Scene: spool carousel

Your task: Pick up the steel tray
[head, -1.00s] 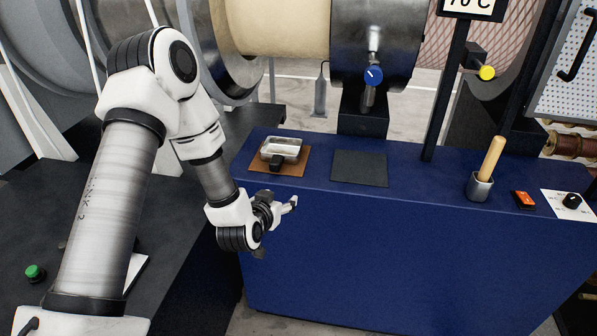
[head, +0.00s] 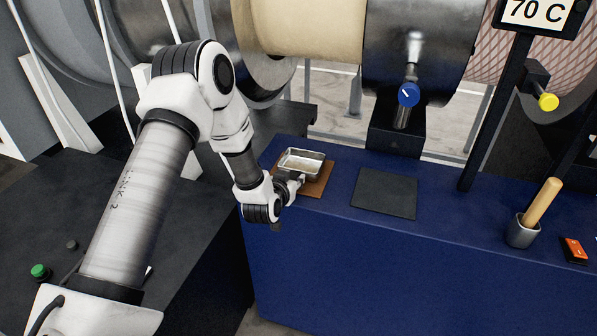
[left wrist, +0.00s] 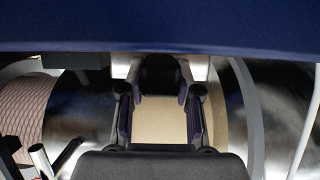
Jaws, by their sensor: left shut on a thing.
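The steel tray (head: 302,161) is a small shiny open pan at the back left of the blue bench. It is at the brown mat (head: 322,184), and I cannot tell whether it touches the mat. My left gripper (head: 292,181) is at the tray's near side, shut on its dark handle. In the left wrist view, a dark block that looks like the handle (left wrist: 160,76) sits between the two fingers. Pale edges beside it may be the tray. The handle is hidden by the gripper in the head view. My right gripper is out of view.
On the blue bench (head: 400,250), a dark square pad (head: 385,192) lies right of the mat. A steel cup (head: 520,234) with a wooden-handled tool (head: 543,203) and an orange switch (head: 574,250) are further right. A blue-knobbed valve (head: 408,95) and large rollers stand behind.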

